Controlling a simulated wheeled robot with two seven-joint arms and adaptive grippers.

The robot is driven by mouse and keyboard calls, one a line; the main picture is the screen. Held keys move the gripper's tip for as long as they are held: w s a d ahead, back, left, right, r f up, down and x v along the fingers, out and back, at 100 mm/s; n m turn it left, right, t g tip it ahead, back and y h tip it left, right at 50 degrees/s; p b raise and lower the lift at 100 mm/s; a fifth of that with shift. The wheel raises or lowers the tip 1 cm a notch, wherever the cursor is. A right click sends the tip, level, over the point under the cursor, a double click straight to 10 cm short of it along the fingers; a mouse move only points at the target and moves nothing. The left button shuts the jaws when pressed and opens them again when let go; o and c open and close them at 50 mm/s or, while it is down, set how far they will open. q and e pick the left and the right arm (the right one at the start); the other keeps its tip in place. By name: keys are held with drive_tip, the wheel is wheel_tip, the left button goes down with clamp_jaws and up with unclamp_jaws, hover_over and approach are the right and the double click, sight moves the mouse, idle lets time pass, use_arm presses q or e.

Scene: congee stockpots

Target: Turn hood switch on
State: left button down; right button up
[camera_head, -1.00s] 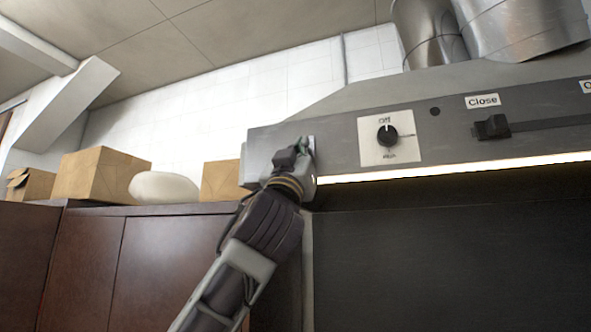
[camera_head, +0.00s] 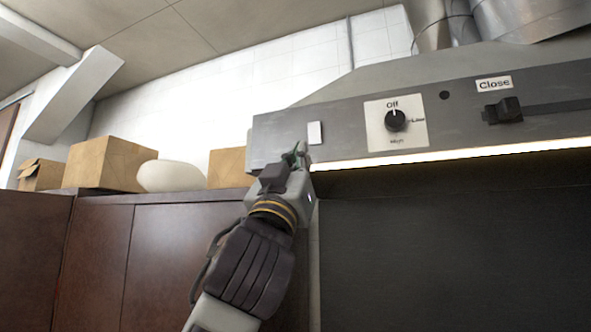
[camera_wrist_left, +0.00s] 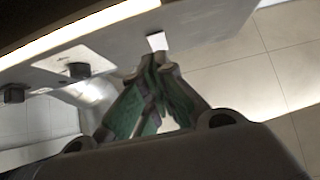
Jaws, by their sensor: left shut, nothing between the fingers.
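The hood (camera_head: 350,129) is a grey metal panel with a lit strip glowing along its lower edge. A small white rocker switch (camera_head: 315,133) sits near its left end. The switch also shows in the left wrist view (camera_wrist_left: 157,41), just beyond the fingertips. My left gripper (camera_head: 299,150) is shut and empty, just below and left of the switch in the head view. In the left wrist view its green-padded fingers (camera_wrist_left: 150,62) meet at the tips. I cannot tell whether the tips touch the switch. My right gripper is not in view.
Right of the switch are a black rotary knob (camera_head: 396,121) on a white plate and a black slider (camera_head: 503,110) under a "Close" label. Cardboard boxes (camera_head: 105,163) and a pale rounded object (camera_head: 170,176) stand on dark cabinets (camera_head: 170,260) at left.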

use_arm(q)
drive_tip(key=shift+v, duration=1.65)
drive_tip(key=shift+w, duration=0.1)
